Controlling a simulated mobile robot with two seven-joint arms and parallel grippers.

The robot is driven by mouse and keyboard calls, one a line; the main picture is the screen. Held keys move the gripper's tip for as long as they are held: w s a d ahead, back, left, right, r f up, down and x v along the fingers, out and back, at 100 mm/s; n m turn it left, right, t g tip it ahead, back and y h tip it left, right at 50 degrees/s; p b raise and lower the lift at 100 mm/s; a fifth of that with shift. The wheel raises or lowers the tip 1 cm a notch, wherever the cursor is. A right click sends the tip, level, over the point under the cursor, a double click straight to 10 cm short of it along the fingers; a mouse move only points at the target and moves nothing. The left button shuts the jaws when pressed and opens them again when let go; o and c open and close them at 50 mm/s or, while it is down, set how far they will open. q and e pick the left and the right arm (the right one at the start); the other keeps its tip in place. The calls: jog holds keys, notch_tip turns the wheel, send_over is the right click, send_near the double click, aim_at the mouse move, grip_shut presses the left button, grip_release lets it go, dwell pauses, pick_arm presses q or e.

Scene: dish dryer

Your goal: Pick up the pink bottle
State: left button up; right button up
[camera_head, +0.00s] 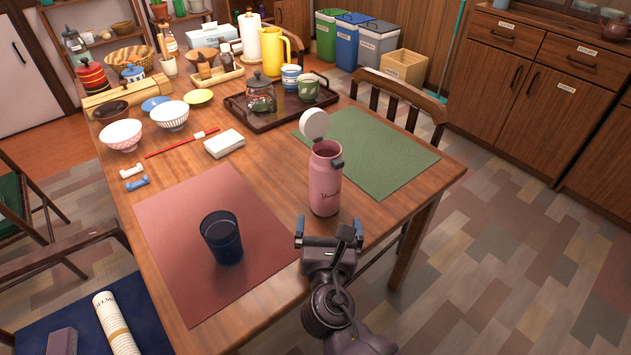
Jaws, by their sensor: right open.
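The pink bottle (325,185) stands upright on the wooden table, between the red mat and the green mat. Its round whitish lid (314,124) is flipped open at the top. My right gripper (329,232) is open, low in front of the bottle on its near side. Its fingers point toward the bottle's lower part. I cannot tell whether a finger touches the bottle. My left gripper is not in view.
A dark blue cup (222,238) stands on the red mat (178,225), left of the bottle. The green mat (385,150) is empty. A tray (236,106) with a teapot and cups stands behind. A chair (398,92) is at the table's far right side.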

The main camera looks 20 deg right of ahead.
aim_at(325, 200)
jog(key=shift+w+a+r, duration=0.1)
jog(key=shift+w+a, duration=0.15)
jog(key=shift+a, duration=0.15)
jog(key=shift+w+d, duration=0.1)
jog(key=shift+w, duration=0.15)
jog(key=x, duration=0.5)
jog(key=shift+d+b, duration=0.1)
jog(key=shift+b, duration=0.25)
jog(key=b+x, duration=0.1)
jog(key=x, duration=0.3)
jog(key=shift+w, duration=0.2)
jog(key=shift+w+d, duration=0.2)
jog(key=shift+w, duration=0.15)
jog(key=c, duration=1.3)
